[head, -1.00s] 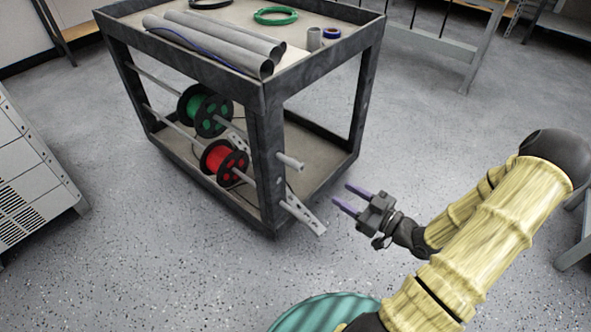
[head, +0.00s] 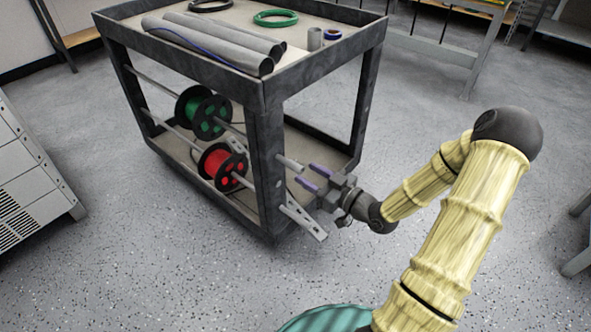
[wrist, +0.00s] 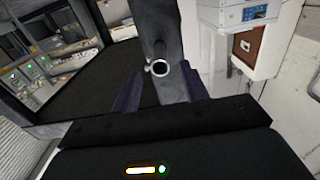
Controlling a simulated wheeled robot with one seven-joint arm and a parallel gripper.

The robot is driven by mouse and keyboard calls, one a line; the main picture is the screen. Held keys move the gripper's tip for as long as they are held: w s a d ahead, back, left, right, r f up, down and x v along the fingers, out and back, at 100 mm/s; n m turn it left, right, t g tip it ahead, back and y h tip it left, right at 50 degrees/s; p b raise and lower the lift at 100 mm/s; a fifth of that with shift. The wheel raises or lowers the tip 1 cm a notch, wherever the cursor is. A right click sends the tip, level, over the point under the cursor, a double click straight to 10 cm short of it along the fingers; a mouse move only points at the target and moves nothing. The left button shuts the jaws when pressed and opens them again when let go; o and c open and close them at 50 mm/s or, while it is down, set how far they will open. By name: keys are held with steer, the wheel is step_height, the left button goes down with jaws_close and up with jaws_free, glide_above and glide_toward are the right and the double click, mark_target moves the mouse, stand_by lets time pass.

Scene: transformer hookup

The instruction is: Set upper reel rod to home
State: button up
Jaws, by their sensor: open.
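The upper reel rod (head: 288,162) runs through the green reel (head: 203,113) on the cart, and its light grey end sticks out past the near corner post. In the wrist view the round end of a rod (wrist: 159,68) shows between and beyond my two purple fingers. My gripper (head: 308,177) is open and empty, with its fingertips close to the upper rod's end and pointing toward the cart. I cannot tell whether they touch it.
The red reel (head: 222,167) sits on the lower rod. A slotted grey plate (head: 304,220) juts out below my gripper by the post. The cart's dark frame (head: 267,160) stands close. Grey tubes (head: 215,45) and a green coil (head: 276,18) lie on top.

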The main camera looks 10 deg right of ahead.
mark_target(302, 171)
steer(key=b+x, duration=0.1)
steer(key=x, duration=0.4)
steer(key=shift+w+a, duration=0.2)
steer(key=shift+a, duration=0.1)
steer(key=shift+d, duration=0.15)
jaws_close()
